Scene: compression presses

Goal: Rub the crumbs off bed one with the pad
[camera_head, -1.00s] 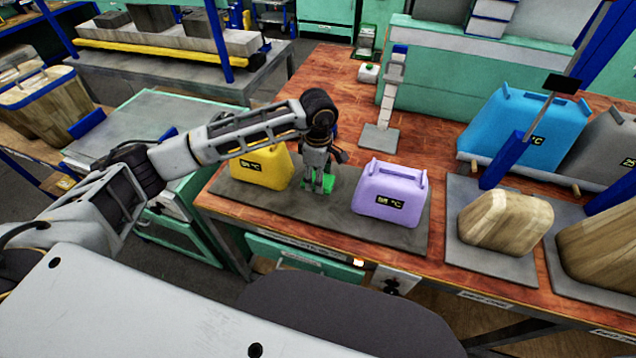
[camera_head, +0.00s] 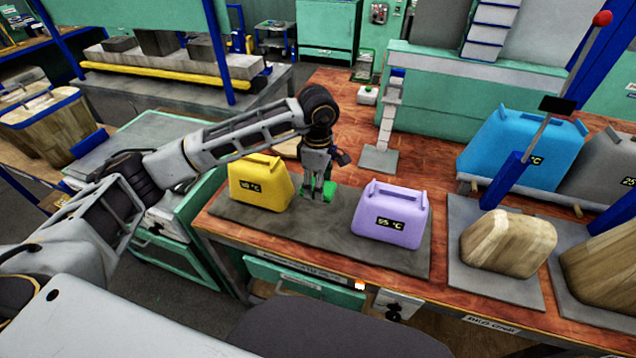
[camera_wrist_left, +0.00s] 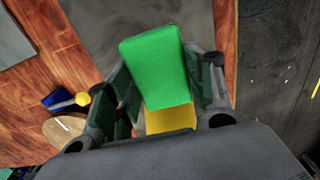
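My left gripper (camera_head: 318,190) is shut on a green pad (camera_head: 329,191). The pad is at the back edge of a grey mat (camera_head: 300,228), between a yellow case (camera_head: 262,184) and a purple case (camera_head: 391,215). In the left wrist view, the fingers (camera_wrist_left: 165,90) stand either side of the green pad (camera_wrist_left: 157,62), which has a yellow part (camera_wrist_left: 171,118) near the palm. I cannot tell whether the pad touches the mat. No crumbs can be made out. My right gripper is out of view.
A wood-grained block (camera_head: 508,243) sits on another grey mat (camera_head: 490,285) to the right, near a lever with a red knob (camera_head: 602,18). A blue case (camera_head: 522,140) stands behind it. A grey stand (camera_head: 380,159) is behind the pad. Reddish wood is clear between the mats.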

